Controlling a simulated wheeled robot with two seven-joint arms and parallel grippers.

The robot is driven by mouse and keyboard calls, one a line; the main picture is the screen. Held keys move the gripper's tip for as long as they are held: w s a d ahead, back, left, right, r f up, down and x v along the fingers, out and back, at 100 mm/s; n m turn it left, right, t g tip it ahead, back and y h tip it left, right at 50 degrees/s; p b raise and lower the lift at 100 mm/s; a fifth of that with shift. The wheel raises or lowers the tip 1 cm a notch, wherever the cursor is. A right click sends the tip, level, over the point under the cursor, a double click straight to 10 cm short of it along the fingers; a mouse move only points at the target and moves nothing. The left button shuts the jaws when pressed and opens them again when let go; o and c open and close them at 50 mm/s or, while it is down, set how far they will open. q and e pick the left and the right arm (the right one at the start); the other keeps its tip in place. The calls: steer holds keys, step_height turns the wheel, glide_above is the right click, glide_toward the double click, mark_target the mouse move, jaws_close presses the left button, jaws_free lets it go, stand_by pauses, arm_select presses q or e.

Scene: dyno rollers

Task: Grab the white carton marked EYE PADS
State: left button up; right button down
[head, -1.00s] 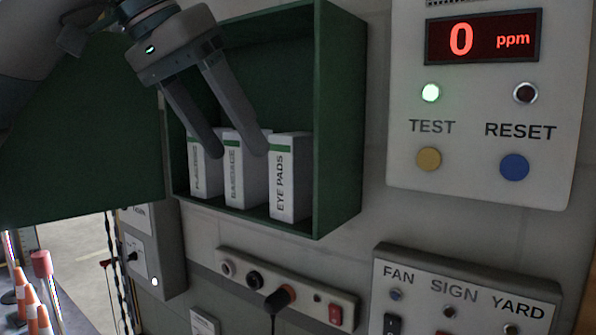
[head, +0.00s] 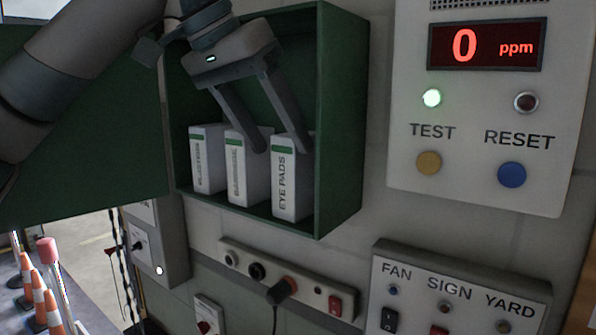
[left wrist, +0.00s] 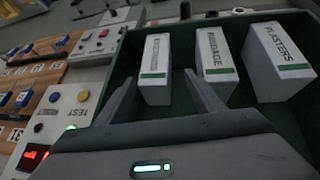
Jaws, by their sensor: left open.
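The white EYE PADS carton (head: 285,190) stands upright at the right end of a row in the green wall box, with a green band near its top. It also shows in the left wrist view (left wrist: 156,60). My left gripper (head: 281,149) is open and empty at the carton's upper part. In the left wrist view its fingers lie to either side of the carton, with gaps showing. I cannot tell how far the tips reach past its top. My right gripper is not in view.
The BANDAGE carton (head: 243,180) stands close left of the EYE PADS carton, and the PLASTERS carton (head: 207,160) is beyond it. The green box (head: 340,130) has a side wall close on the right. A gas meter panel (head: 480,195) and a switch panel (head: 455,280) are farther right.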

arm_select(q)
steer(key=w+d+p, duration=0.2)
steer(key=d, duration=0.1)
steer(key=shift+w+d+r, duration=0.1)
steer(key=shift+w+r, duration=0.05)
steer(key=shift+w+d+f+p, duration=0.15)
steer(key=shift+f+p, duration=0.25)
steer(key=shift+f, duration=0.25)
steer(key=shift+c, duration=1.2)
jaws_close()
